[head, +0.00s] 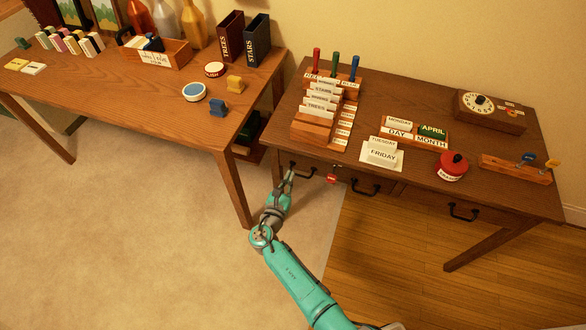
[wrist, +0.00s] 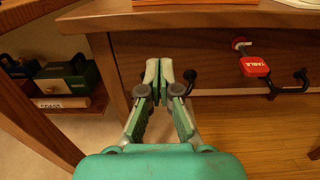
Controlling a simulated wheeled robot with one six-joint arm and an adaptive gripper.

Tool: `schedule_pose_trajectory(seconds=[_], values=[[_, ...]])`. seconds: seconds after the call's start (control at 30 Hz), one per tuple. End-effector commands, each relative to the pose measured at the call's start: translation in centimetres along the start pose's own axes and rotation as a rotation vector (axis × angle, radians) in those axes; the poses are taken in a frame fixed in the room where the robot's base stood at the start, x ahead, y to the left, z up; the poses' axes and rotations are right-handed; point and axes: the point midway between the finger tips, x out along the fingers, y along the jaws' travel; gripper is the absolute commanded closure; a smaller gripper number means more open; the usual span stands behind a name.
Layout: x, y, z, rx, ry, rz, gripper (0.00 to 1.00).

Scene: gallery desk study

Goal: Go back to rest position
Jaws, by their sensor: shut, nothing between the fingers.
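My gripper (head: 289,177) is at the end of my teal arm, low in front of the right desk's drawer front. In the wrist view my gripper (wrist: 165,72) has its fingertips together with nothing between them. A black drawer handle (head: 302,170) is close beside the fingertips. It also shows just right of the fingers in the wrist view (wrist: 190,78). I cannot tell whether the fingers touch it.
The right desk (head: 375,88) carries a card rack (head: 318,125), day and month blocks and a red round object (head: 452,166). A red tag (head: 332,175) hangs at its drawer front. The left table (head: 140,85) stands close by. Open floor (head: 150,230) lies left of my arm.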

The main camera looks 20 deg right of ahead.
Motion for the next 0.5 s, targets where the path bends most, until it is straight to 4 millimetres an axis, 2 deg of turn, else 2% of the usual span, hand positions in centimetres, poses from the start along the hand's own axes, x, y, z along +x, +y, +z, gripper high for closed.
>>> schedule_pose_trajectory(seconds=[0.03,0.2,0.5], values=[[-1.1,0.1,0.0,-0.001,0.000,0.003,1.00],[-3.3,0.1,0.0,-0.002,0.000,0.002,1.00],[-4.4,0.0,0.0,0.000,0.000,0.000,1.00]])
